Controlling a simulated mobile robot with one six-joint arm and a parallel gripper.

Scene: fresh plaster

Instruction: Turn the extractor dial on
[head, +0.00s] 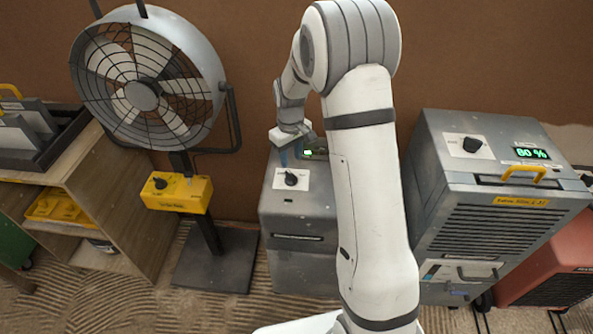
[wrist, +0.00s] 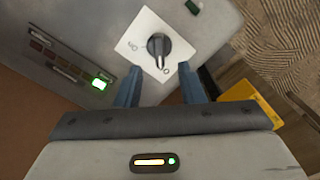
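A black dial (wrist: 157,45) sits on a white plate (wrist: 134,34) on a grey cabinet. In the head view the same dial (head: 291,178) is on top of the middle grey cabinet (head: 292,222). Its light pointer points towards my gripper in the wrist view, near the lower mark on the plate; the marks are too small to read surely. My gripper (wrist: 160,76) is open, its two blue fingers apart, short of the dial and on either side of its line. In the head view my gripper (head: 284,157) is just behind and above the dial, not visibly touching it.
A small panel with a green light (wrist: 99,84) lies beside the dial. A fan (head: 148,88) with a yellow control box (head: 177,193) stands left. The brown wall is close behind.

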